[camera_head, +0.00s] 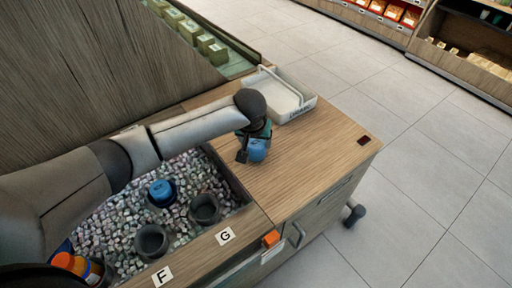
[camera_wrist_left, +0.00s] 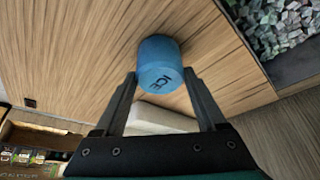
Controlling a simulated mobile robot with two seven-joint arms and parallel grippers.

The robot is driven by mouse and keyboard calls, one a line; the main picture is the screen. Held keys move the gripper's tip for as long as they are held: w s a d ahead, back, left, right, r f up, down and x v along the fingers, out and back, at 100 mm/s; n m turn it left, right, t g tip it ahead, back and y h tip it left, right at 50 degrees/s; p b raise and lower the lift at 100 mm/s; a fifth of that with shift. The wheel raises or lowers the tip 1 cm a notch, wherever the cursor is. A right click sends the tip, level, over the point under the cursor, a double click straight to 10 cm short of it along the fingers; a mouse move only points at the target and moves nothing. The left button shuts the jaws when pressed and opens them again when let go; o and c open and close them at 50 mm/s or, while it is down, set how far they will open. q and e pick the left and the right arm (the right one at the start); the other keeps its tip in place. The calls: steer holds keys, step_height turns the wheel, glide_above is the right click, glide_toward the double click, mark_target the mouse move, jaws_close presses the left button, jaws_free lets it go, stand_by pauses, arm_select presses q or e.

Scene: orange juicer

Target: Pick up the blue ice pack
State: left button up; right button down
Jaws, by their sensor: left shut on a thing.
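A blue ice pack (camera_head: 258,151), a short cylinder, is at my left gripper (camera_head: 250,147) over the wooden counter. The left wrist view shows the ice pack (camera_wrist_left: 160,62) with dark "ICE" lettering, between the fingertips of my left gripper (camera_wrist_left: 160,78). My left gripper is shut on it. I cannot tell whether the ice pack touches the counter. A second blue round item (camera_head: 161,191) sits in a dark cup holder in the gravel-like bed to the left. My right gripper is not in view.
A white tray (camera_head: 305,104) with a handle stands on the wooden counter (camera_head: 325,150) behind the gripper. Empty dark cups (camera_head: 205,208) sit in the bed near the F and G labels. Orange-capped bottles (camera_head: 75,264) are at lower left. The counter's right part is clear.

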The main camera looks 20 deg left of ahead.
arm_select(q)
steer(key=c, duration=0.6)
steer(key=shift+c, duration=0.5)
steer(key=shift+r, duration=0.15)
